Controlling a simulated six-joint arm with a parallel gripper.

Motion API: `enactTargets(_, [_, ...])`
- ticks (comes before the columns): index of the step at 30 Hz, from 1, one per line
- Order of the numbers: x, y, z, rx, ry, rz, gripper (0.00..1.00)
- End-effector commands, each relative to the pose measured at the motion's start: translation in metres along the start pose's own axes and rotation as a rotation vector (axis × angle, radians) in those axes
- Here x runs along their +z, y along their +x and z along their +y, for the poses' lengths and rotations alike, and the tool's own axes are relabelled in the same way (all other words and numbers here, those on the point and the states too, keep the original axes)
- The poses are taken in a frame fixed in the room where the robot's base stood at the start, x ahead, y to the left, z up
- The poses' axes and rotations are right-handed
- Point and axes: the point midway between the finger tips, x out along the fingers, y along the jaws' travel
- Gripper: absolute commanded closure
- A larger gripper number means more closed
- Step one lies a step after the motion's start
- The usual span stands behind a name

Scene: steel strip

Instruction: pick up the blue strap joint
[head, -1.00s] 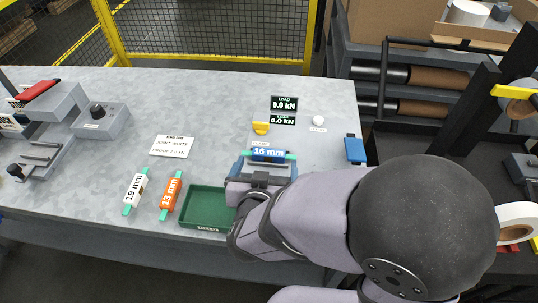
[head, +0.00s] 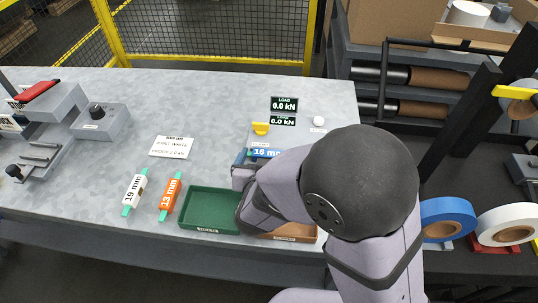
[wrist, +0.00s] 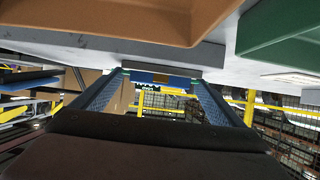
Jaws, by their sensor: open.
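The blue strap joint (head: 266,153), labelled 16 mm, lies on the far side of my gripper in the head view, its right part hidden by my arm. In the wrist view the blue joint (wrist: 160,78), with teal ends, shows between the far ends of my fingers. My gripper (wrist: 160,88) is open, its two blue-lined fingers spread to either side. In the head view my gripper (head: 245,160) is partly hidden by my wrist, and I cannot tell whether the fingers touch the joint.
A white 19 mm joint (head: 135,190) and an orange 13 mm joint (head: 171,195) lie left of a green tray (head: 187,212). A brown tray (head: 300,232) stands at the front edge. Load displays (head: 284,104) and a yellow piece (head: 261,128) are behind.

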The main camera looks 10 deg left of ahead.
Motion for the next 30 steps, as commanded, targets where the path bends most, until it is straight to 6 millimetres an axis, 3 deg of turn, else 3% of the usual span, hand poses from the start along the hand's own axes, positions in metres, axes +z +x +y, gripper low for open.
enactTargets(4, [0.000, 0.000, 0.000, 0.000, 0.000, 0.000, 0.10])
enactTargets(9, [0.000, 0.000, 0.000, 0.000, 0.000, 0.000, 0.51])
enactTargets(10, [0.000, 0.000, 0.000, 0.000, 0.000, 0.000, 0.54])
enactTargets(20, [-0.004, -0.002, 0.000, -0.001, 0.001, 0.002, 0.54])
enactTargets(30, [-0.045, -0.022, 0.000, -0.001, 0.005, 0.005, 0.54])
